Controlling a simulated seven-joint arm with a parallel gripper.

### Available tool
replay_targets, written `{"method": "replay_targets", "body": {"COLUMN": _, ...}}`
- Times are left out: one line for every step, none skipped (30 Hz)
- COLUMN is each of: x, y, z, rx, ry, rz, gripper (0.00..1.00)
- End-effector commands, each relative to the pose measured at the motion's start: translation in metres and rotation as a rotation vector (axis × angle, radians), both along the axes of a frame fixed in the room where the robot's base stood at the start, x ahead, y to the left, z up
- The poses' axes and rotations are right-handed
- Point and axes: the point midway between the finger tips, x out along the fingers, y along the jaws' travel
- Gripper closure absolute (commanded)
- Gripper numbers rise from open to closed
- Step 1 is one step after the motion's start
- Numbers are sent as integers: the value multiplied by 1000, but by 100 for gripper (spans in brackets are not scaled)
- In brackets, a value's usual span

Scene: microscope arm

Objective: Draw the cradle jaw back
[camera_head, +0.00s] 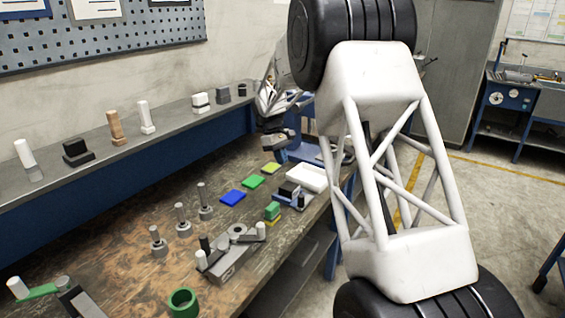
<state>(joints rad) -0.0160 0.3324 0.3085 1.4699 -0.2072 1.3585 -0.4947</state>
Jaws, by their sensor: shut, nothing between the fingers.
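A small fixture (292,195) with a blue base and a dark block stands near the bench's right edge; it may be the cradle, but its jaw is too small to make out. A second, grey fixture (232,262) with white-tipped posts and a round part lies nearer on the bench. I cannot tell for sure which one carries the cradle jaw. My gripper (278,138) is at the far end of the bench, above and behind the blue fixture, apart from both fixtures. It is shut and empty. My large white arm link hides much of the right side.
Blue (232,198), green (253,182) and yellow (271,168) plates lie mid-bench beside a white tray (307,177). Several grey pegged weights (182,222) stand left. Small blocks line the back shelf (60,186).

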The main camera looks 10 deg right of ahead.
Motion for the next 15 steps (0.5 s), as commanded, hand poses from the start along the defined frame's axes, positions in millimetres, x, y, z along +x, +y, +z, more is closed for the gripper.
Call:
{"method": "replay_targets", "body": {"x": 0, "y": 0, "z": 0, "rx": 0, "ry": 0, "rz": 0, "gripper": 100}}
{"method": "replay_targets", "body": {"x": 0, "y": 0, "z": 0, "rx": 0, "ry": 0, "rz": 0, "gripper": 100}}
{"method": "replay_targets", "body": {"x": 0, "y": 0, "z": 0, "rx": 0, "ry": 0, "rz": 0, "gripper": 100}}
{"method": "replay_targets", "body": {"x": 0, "y": 0, "z": 0, "rx": 0, "ry": 0, "rz": 0, "gripper": 100}}
{"method": "replay_targets", "body": {"x": 0, "y": 0, "z": 0, "rx": 0, "ry": 0, "rz": 0, "gripper": 100}}
{"method": "replay_targets", "body": {"x": 0, "y": 0, "z": 0, "rx": 0, "ry": 0, "rz": 0, "gripper": 100}}
{"method": "replay_targets", "body": {"x": 0, "y": 0, "z": 0, "rx": 0, "ry": 0, "rz": 0, "gripper": 100}}
{"method": "replay_targets", "body": {"x": 1, "y": 1, "z": 0, "rx": 0, "ry": 0, "rz": 0, "gripper": 100}}
{"method": "replay_targets", "body": {"x": 1, "y": 1, "z": 0, "rx": 0, "ry": 0, "rz": 0, "gripper": 100}}
{"method": "replay_targets", "body": {"x": 2, "y": 2, "z": -1, "rx": 0, "ry": 0, "rz": 1, "gripper": 100}}
{"method": "replay_targets", "body": {"x": 3, "y": 3, "z": -1, "rx": 0, "ry": 0, "rz": 1, "gripper": 100}}
{"method": "replay_targets", "body": {"x": 5, "y": 5, "z": -1, "rx": 0, "ry": 1, "rz": 1, "gripper": 100}}
{"method": "replay_targets", "body": {"x": 5, "y": 6, "z": -1, "rx": 0, "ry": 1, "rz": 1, "gripper": 100}}
{"method": "replay_targets", "body": {"x": 6, "y": 6, "z": -1, "rx": 0, "ry": 1, "rz": 1, "gripper": 100}}
{"method": "replay_targets", "body": {"x": 7, "y": 7, "z": -1, "rx": 0, "ry": 1, "rz": 1, "gripper": 100}}
